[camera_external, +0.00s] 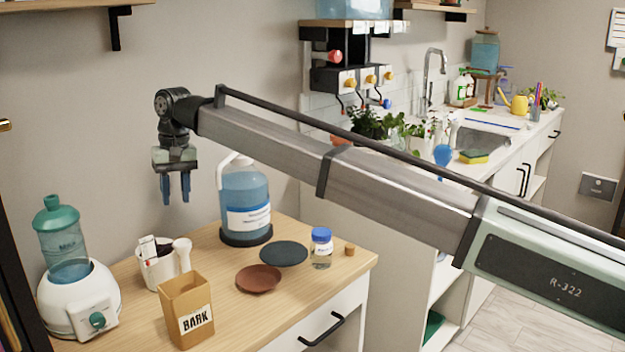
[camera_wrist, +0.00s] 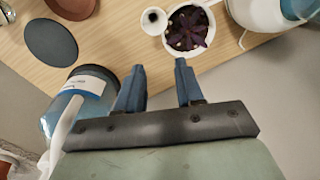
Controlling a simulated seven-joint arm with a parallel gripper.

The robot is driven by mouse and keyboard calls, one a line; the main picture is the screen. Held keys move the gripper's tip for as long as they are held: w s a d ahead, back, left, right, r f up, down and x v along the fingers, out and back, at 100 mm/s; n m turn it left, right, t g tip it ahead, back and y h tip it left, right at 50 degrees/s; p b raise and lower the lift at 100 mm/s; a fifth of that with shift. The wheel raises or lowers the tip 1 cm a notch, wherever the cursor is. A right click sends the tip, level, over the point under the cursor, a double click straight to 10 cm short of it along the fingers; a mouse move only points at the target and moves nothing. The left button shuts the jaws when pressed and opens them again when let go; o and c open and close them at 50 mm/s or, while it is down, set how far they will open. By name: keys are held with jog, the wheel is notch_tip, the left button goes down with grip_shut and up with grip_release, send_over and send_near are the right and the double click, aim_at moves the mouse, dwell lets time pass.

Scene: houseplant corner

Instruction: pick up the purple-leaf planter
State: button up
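The purple-leaf planter is a white pot with dark purple leaves; it shows in the wrist view (camera_wrist: 187,29) at the top, right of centre. In the external view the planter (camera_external: 157,270) stands on the wooden counter at the left, its leaves partly hidden and hard to make out. My gripper (camera_external: 175,194) hangs above the back of the counter with its fingers pointing down, well above the planter and apart from it. In the wrist view my gripper (camera_wrist: 160,66) is open, with nothing between its two blue-grey fingers.
A white scoop (camera_external: 183,254) stands close beside the planter. A bark box (camera_external: 187,307) is in front, a humidifier (camera_external: 80,295) at left, and a large blue bottle (camera_external: 246,200) at right. A brown saucer (camera_external: 258,279) and dark saucer (camera_external: 284,253) lie flat.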

send_near(162, 254)
jog(key=w+d+f, duration=0.2)
jog(key=w+d, duration=0.1)
jog(key=shift+s+a+f, duration=0.15)
jog(key=shift+f, duration=0.7)
jog(key=shift+s+a+f, duration=0.1)
jog(key=shift+s+f, duration=0.05)
jog(key=shift+f, duration=0.65)
jog(key=shift+s+a+f, duration=0.1)
jog(key=shift+a+f, duration=0.05)
jog(key=shift+f, duration=0.7)
grip_shut()
